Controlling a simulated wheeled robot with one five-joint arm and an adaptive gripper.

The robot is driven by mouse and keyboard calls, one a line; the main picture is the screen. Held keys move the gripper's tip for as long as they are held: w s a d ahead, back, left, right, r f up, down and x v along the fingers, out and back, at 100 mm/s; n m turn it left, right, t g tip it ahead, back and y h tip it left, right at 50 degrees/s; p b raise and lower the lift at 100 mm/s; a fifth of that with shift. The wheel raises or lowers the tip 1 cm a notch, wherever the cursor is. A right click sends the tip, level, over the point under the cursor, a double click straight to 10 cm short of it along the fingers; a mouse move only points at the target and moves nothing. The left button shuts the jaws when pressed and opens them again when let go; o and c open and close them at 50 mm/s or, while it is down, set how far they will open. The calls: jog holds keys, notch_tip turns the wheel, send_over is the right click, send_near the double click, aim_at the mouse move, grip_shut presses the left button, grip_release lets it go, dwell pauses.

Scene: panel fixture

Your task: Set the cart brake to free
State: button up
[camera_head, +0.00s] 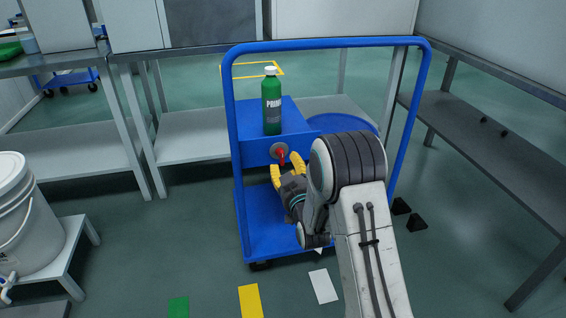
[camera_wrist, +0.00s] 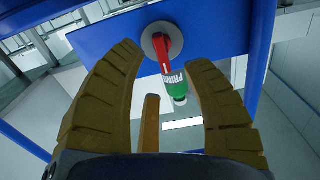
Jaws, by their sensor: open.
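The blue cart (camera_head: 241,150) stands in the middle of the head view. A red lever (camera_head: 281,153) sits on a round grey disc (camera_head: 274,149) on the cart's blue panel (camera_head: 256,152). In the wrist view the red lever (camera_wrist: 164,52) runs down in the picture from the grey disc (camera_wrist: 149,42). My gripper (camera_head: 287,169) is open in front of the panel, close to the lever. In the wrist view my gripper (camera_wrist: 163,57) has one finger on each side of the lever, with gaps showing. I cannot tell how deep the fingers reach.
A green bottle (camera_head: 272,105) stands on top of the cart's panel box, just above the lever. Grey benches (camera_head: 83,60) line the back, and another (camera_head: 505,140) stands at the right. A white bucket (camera_head: 20,215) is at left.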

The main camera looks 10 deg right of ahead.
aim_at(283, 165)
jog(key=shift+w+b, duration=1.15)
jog(key=shift+w, duration=1.35)
jog(key=shift+o, duration=0.2)
grip_shut()
